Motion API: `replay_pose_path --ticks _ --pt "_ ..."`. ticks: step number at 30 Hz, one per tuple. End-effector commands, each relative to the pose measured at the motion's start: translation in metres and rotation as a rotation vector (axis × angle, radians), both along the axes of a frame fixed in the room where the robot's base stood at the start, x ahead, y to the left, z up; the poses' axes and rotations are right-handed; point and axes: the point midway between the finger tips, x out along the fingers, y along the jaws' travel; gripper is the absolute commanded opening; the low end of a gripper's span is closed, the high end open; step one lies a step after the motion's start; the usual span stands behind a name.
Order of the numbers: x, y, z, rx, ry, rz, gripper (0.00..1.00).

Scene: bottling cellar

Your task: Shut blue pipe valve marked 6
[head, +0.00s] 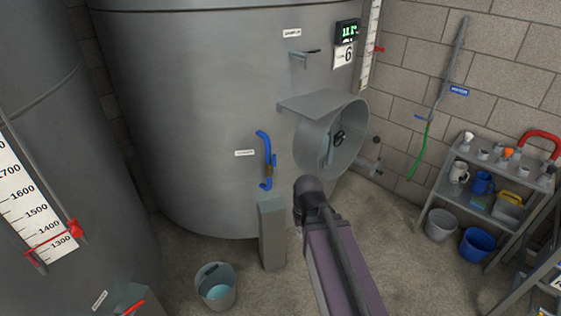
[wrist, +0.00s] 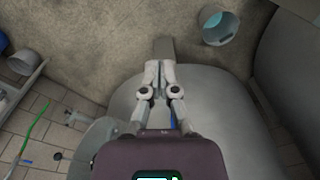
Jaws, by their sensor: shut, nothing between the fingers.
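Tank 6 (head: 200,110) is a big grey cylinder with a "6" plate (head: 347,54) at its upper right. My gripper (wrist: 160,66) is shut and empty in the wrist view, apart from the pipe as far as I can see. A bit of blue (wrist: 173,121) shows behind its fingers. In the head view my arm hides the fingers.
A grey post (head: 272,235) stands below the blue pipe, with a bucket (head: 216,286) to its left. A round open hatch (head: 330,138) juts out right of the pipe. A loaded shelf (head: 490,205) stands at the right. Some floor between is clear.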

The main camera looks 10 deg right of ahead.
Motion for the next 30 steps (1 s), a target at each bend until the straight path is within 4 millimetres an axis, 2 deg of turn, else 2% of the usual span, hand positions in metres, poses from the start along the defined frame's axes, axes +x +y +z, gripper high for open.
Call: replay_pose_path --ticks 5,8,12,18,26,30 --pt "0.029 0.002 -0.021 0.095 -0.039 -0.024 0.0" --pt "0.053 0.008 -0.034 0.182 -0.075 -0.046 0.0" --pt "0.095 0.016 -0.052 0.334 -0.141 -0.092 0.0" --pt "0.16 0.02 -0.067 0.569 -0.251 -0.181 0.0" --pt "0.243 0.003 -0.073 0.863 -0.398 -0.323 0.0" --pt "0.286 -0.018 -0.073 1.019 -0.477 -0.412 0.0"
